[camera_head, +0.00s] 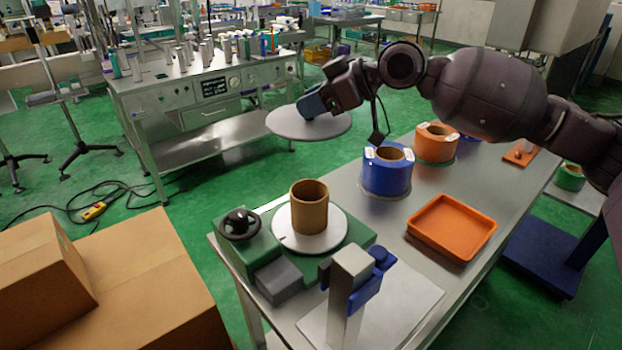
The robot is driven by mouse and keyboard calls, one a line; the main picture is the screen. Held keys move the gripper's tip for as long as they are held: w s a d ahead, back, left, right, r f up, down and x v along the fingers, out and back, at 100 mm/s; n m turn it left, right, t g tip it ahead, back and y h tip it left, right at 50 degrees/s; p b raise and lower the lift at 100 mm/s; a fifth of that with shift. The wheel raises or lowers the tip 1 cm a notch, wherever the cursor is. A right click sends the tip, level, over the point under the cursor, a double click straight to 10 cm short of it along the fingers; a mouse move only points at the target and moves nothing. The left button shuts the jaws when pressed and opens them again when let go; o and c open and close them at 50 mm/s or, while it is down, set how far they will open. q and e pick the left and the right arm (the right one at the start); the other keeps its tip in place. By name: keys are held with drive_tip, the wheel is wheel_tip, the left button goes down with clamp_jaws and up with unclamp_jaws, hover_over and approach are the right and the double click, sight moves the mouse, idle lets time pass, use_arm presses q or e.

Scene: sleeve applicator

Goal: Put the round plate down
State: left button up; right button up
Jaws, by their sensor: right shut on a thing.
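A round grey plate (290,125) is held flat in the air, out past the far left edge of the steel table (345,192). My right gripper (318,108) is shut on the plate's right part, with its fingertips largely hidden by the gripper body. Green floor shows beyond the plate, and the plate appears clear of the table top. My left gripper does not show.
On the table are a green applicator with a white disc (334,232) and brown tube (309,207), blue roll (386,172), orange roll (437,143) and orange tray (452,226). A grey-and-blue post (350,290) stands in front. Cardboard boxes (140,270) are at left.

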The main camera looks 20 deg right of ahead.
wheel_tip(320, 180, down, 16)
drive_tip(key=b, duration=0.2)
drive_tip(key=shift+r, duration=0.2)
idle(0.3)
drive_tip(key=shift+f, duration=0.2)
drive_tip(key=o, duration=1)
drive_tip(key=p+v, duration=0.1)
drive_tip(key=v, duration=1.1)
drive_tip(key=shift+r, duration=0.2)
